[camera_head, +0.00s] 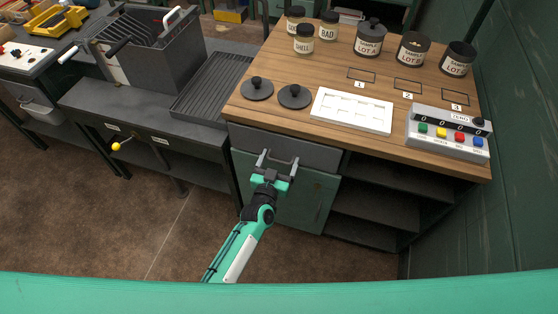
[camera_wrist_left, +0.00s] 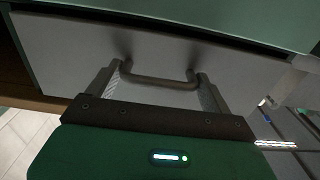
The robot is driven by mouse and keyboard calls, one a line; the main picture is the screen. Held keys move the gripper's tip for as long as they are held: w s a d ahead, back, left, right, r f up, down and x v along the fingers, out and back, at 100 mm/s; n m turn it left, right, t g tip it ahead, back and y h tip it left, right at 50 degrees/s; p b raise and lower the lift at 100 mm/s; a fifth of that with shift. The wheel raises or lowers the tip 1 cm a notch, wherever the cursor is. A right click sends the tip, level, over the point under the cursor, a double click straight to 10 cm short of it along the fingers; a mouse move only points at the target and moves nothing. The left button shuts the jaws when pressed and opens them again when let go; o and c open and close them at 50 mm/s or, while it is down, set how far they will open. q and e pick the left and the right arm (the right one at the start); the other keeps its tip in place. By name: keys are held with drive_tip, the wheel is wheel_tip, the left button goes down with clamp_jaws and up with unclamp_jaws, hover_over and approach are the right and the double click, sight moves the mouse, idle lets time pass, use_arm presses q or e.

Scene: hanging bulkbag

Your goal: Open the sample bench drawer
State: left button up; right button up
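The sample bench (camera_head: 350,125) has a wooden top. Its grey drawer (camera_head: 245,138) sits under the left part of the top, and its front looks flush below the edge. The drawer has a grey bar handle, which shows clearly in the left wrist view (camera_wrist_left: 160,83). My left gripper (camera_head: 278,160) is at the drawer front with its fingers spread wide, one by each end of the handle. In the left wrist view the handle bar lies between the fingertips (camera_wrist_left: 158,72). Whether the fingers touch it is not clear. My right gripper is not in view.
A green cabinet door (camera_head: 312,205) is below the drawer, with open shelves (camera_head: 375,205) to its right. Jars, black lids, a white tray (camera_head: 351,111) and a button scale (camera_head: 447,132) stand on top. A dark bench (camera_head: 150,125) is at left. The floor in front is clear.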

use_arm(q)
drive_tip(key=shift+s+a, duration=0.1)
drive_tip(key=shift+s, duration=0.25)
drive_tip(key=shift+c, duration=0.4)
drive_tip(key=p+v, duration=0.8)
drive_tip(key=v, duration=2.1)
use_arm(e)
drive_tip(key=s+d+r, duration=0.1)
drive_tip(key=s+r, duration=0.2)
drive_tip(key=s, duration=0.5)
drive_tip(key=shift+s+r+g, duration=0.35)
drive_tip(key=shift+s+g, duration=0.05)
use_arm(q)
drive_tip(key=shift+w, duration=0.1)
drive_tip(key=o, duration=1.2)
drive_tip(key=shift+o, duration=0.2)
